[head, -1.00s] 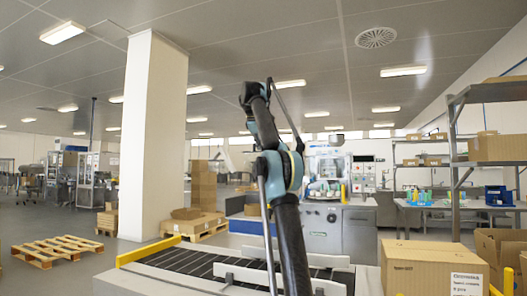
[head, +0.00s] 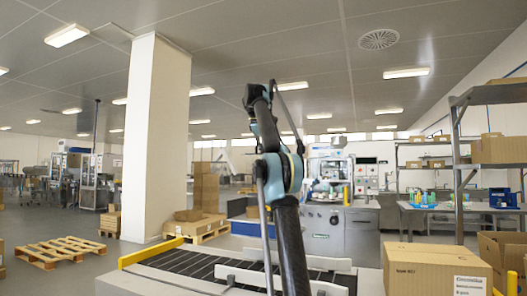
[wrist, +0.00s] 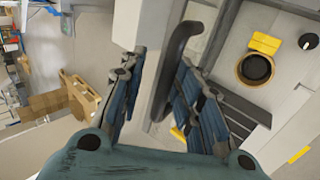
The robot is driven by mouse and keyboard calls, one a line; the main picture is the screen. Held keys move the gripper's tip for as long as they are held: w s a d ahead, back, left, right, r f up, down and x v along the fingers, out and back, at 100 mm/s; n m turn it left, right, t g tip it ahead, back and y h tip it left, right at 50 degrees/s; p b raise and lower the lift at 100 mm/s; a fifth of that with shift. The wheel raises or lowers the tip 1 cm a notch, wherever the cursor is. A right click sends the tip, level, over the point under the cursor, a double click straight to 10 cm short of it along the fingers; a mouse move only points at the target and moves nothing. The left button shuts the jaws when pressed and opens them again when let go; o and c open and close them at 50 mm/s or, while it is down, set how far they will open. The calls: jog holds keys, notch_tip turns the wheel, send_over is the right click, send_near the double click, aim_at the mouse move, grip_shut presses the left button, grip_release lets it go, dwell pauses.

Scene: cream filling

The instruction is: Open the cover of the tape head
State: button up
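In the wrist view my gripper (wrist: 162,95) is open, with its two blue-grey fingers apart. A dark curved handle (wrist: 172,65) stands in the gap between them, nearer the right finger; I cannot tell if either finger touches it. A pale grey upright panel (wrist: 143,25) is beside the handle. A grey machine face to the right carries a dark round part in an orange ring (wrist: 240,68) and a yellow label (wrist: 265,43). I cannot tell which part is the tape head cover. In the head view my gripper cannot be made out.
A roller conveyor (head: 180,262) with pale side rails lies in front of me. A cardboard box (head: 420,270) stands at the right, near metal shelving (head: 460,205). A white pillar (head: 155,130) and a wooden pallet (head: 75,245) are at the left, with open floor around.

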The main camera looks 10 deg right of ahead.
jog(key=shift+s+a+r, duration=0.2)
jog(key=shift+a+r, duration=0.05)
jog(key=shift+r, duration=0.3)
jog(key=shift+v, duration=0.85)
jog(key=s+a, duration=0.6)
jog(key=s, duration=0.4)
jog(key=shift+f, duration=0.15)
jog(key=shift+s+a, duration=0.15)
jog(key=shift+s, duration=0.15)
